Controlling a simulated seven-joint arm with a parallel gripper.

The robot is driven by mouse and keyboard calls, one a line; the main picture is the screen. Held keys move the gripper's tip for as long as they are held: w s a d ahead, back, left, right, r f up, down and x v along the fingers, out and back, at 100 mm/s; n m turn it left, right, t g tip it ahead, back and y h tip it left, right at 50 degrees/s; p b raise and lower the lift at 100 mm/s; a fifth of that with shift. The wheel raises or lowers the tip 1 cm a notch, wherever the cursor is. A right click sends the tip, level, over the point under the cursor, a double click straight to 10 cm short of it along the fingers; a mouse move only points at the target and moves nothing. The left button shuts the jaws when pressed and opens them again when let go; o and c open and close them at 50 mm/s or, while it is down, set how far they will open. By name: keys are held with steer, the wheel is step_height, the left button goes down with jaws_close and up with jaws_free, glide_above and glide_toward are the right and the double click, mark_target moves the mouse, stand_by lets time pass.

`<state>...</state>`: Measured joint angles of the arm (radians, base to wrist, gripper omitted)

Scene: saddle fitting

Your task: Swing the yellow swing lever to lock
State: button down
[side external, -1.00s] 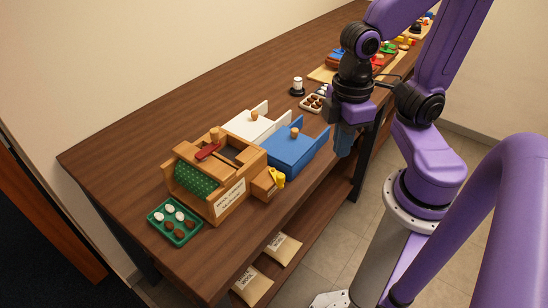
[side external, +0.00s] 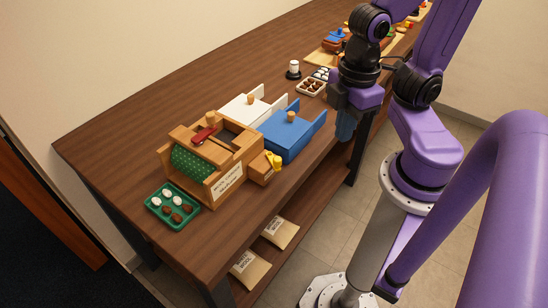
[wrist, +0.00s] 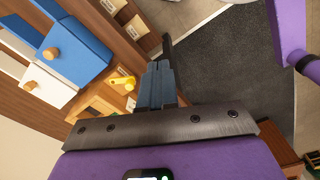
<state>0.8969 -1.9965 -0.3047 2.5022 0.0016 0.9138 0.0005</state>
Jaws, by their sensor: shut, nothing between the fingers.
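The yellow swing lever (side external: 274,160) sits at the right end of the wooden box (side external: 215,160), on a small wooden block (side external: 261,168) at the table's front edge. It also shows in the wrist view (wrist: 124,82), left of my fingers. My gripper (side external: 345,132) hangs off the front edge of the table, to the right of the lever and clear of it. In the wrist view my fingers (wrist: 161,72) are together and empty. Whether the lever is locked cannot be told at this size.
A blue box (side external: 290,135) with a wooden knob stands close beside the lever, with a white box (side external: 250,110) behind it. A red lever (side external: 204,134) lies on top of the wooden box. A green tray (side external: 173,207) is at the left. Bags (side external: 281,231) lie on the lower shelf.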

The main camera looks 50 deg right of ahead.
mark_target(277, 159)
stand_by(0.4)
steer(key=c, duration=1)
jaws_free()
steer(key=shift+w+a, duration=0.1)
steer(key=shift+w, duration=0.05)
steer(key=w+a+r+n, duration=0.2)
steer(key=w+n, duration=0.2)
steer(key=w, duration=0.2)
steer(key=w+a+r+n, duration=0.2)
steer(key=w+r+n, duration=0.1)
steer(key=w, duration=0.3)
steer(key=shift+a+r+n, duration=0.15)
steer(key=shift+a+n, duration=0.05)
steer(key=shift+n, duration=0.4)
step_height(277, 159, down, 17)
steer(key=shift+f, duration=0.15)
jaws_close()
